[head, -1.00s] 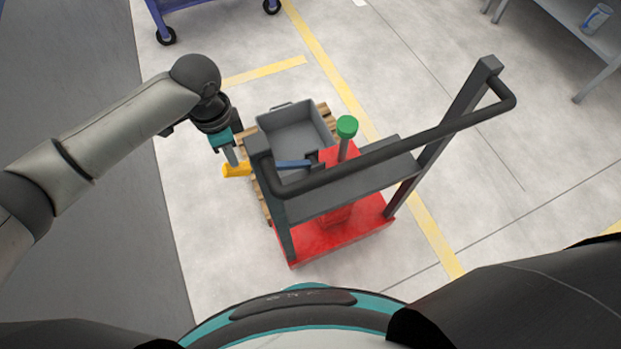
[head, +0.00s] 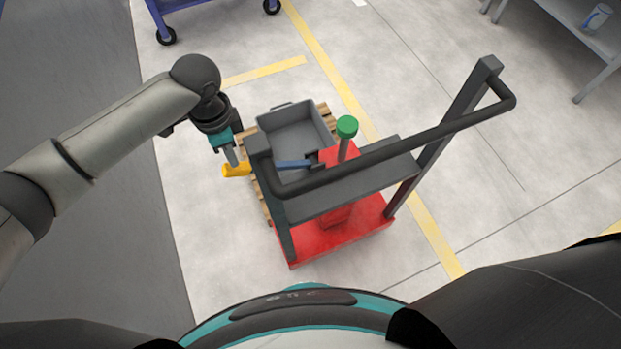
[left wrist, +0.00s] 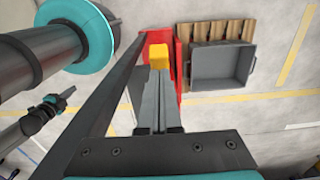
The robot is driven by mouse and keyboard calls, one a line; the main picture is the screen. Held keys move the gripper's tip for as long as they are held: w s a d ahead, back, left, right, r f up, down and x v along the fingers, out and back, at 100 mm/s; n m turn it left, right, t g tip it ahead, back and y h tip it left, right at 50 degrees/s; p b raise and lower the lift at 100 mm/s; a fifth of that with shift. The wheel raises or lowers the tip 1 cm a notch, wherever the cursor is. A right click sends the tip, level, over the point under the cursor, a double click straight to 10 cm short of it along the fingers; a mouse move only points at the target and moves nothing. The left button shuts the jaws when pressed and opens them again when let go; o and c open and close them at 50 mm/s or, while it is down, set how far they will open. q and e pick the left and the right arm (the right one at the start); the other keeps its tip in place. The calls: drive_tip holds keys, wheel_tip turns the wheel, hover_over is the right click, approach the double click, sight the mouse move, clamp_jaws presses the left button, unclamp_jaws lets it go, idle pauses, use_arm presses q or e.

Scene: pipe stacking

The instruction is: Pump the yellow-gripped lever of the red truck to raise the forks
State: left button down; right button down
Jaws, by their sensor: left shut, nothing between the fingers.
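The red truck (head: 341,235) stands on the floor in front of me, with a dark push handle frame and a green-topped post (head: 347,127). Its lever ends in a yellow grip (head: 236,170) that sticks out to the left of the frame. My left gripper (head: 233,162) is shut and empty, with its fingertips at the yellow grip from above; I cannot tell for sure if they touch. In the left wrist view the yellow grip (left wrist: 159,56) shows just beyond the shut fingertips (left wrist: 155,78).
A grey bin (head: 296,128) sits on a wooden pallet (head: 326,112) beyond the truck's handle. A blue cart (head: 200,6) stands at the top left and a grey shelf (head: 570,30) at the top right. The floor left of the truck is clear.

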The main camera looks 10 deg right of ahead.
sight(238, 171)
idle(0.4)
